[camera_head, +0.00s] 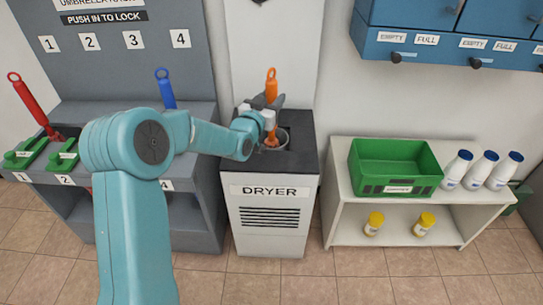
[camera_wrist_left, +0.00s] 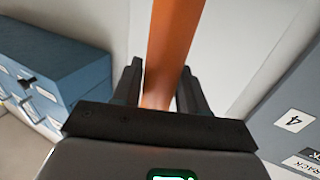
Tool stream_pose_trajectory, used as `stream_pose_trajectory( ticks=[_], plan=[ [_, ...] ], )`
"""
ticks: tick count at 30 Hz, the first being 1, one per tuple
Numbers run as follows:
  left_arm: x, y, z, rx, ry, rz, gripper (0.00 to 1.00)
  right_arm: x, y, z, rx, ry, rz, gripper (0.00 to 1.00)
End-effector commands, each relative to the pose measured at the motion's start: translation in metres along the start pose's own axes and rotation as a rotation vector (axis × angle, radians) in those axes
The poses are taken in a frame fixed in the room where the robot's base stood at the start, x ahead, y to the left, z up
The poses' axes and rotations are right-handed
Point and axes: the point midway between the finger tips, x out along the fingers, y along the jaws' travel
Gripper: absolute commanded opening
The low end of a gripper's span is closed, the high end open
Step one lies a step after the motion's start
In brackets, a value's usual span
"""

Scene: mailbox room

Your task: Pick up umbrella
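The orange umbrella (camera_head: 271,86) stands upright in the round opening of the dryer (camera_head: 270,191), its handle end up. My left gripper (camera_head: 269,107) is at the umbrella, just above the dryer top. In the left wrist view, the orange shaft (camera_wrist_left: 168,45) runs between the two dark fingers of my left gripper (camera_wrist_left: 158,88). The fingers stand apart on either side of it, with a narrow pale gap on the left side; contact on the right side is unclear. The umbrella's lower part is hidden in the dryer. My right gripper is not in view.
A grey umbrella rack (camera_head: 196,202) at left holds a red umbrella (camera_head: 33,103) and a blue umbrella (camera_head: 165,88), with green locks. At right, a white shelf (camera_head: 340,196) carries a green crate (camera_head: 354,164) and several bottles. Blue mailboxes (camera_head: 400,20) hang above.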

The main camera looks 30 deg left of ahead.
Motion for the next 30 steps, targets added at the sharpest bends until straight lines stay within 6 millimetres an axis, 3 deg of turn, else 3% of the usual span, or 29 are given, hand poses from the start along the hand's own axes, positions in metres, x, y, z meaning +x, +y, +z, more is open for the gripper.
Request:
stream_pose_trajectory(
  ticks=[7,11,14,24,30],
  plan=[
    [0.000,0.000,-0.002,0.001,0.003,0.000,0.00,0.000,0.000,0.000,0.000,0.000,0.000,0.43],
    [0.000,0.000,-0.015,0.001,0.006,-0.001,0.00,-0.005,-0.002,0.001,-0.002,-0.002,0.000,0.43],
    [0.000,0.000,-0.038,0.001,0.008,0.000,0.00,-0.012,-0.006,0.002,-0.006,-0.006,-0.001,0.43],
    [0.000,-0.001,-0.143,0.002,0.008,0.000,0.00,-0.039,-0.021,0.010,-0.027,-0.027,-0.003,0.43],
    [0.000,-0.001,-0.184,0.000,0.005,-0.001,0.00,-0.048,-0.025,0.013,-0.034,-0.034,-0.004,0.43]
  ],
)
